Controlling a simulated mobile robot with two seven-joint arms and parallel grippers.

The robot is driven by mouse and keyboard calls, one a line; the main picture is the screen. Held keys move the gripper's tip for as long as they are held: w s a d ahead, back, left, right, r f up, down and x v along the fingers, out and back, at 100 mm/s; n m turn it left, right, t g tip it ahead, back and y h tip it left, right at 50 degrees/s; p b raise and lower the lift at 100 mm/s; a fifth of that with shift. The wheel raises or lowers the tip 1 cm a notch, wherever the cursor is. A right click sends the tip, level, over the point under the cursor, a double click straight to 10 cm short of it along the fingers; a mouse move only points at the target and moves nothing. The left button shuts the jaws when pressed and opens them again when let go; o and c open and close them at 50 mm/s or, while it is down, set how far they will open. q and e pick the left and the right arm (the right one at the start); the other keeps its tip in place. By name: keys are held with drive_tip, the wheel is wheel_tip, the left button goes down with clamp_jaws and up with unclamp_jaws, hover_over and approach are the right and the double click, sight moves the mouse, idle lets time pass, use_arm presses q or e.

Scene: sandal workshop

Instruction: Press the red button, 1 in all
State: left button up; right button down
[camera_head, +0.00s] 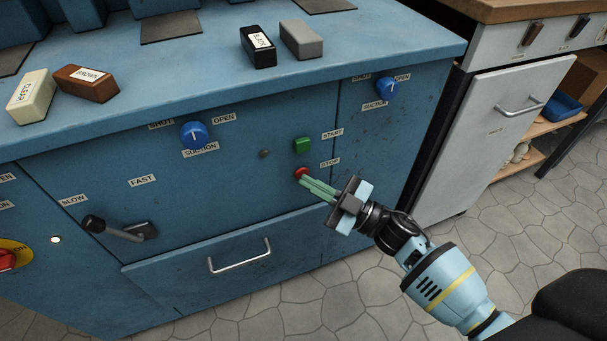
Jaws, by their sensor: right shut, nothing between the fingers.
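The red button (301,173) sits on the blue machine's front panel, beside the STOP label and below the green button (302,146). My right gripper (304,182) reaches in from the lower right with its fingers shut and empty. Its fingertips are at the lower edge of the red button and overlap it in the picture. I cannot tell whether they touch it or whether the button is pushed in. My left gripper is not in view.
Blue knobs (194,135) and a black lever (120,230) stick out of the panel. A drawer handle (240,257) is below. Several labelled blocks, including a brown one (87,83), lie on the machine's top. A grey cabinet (490,130) stands at the right.

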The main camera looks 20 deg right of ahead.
drive_tip(key=shift+s, duration=0.1)
idle(0.3)
drive_tip(key=shift+s+p, duration=0.5)
drive_tip(key=shift+s, duration=0.25)
drive_tip(key=s+p, duration=0.2)
drive_tip(key=s, duration=0.3)
drive_tip(key=shift+d, duration=0.15)
idle(0.8)
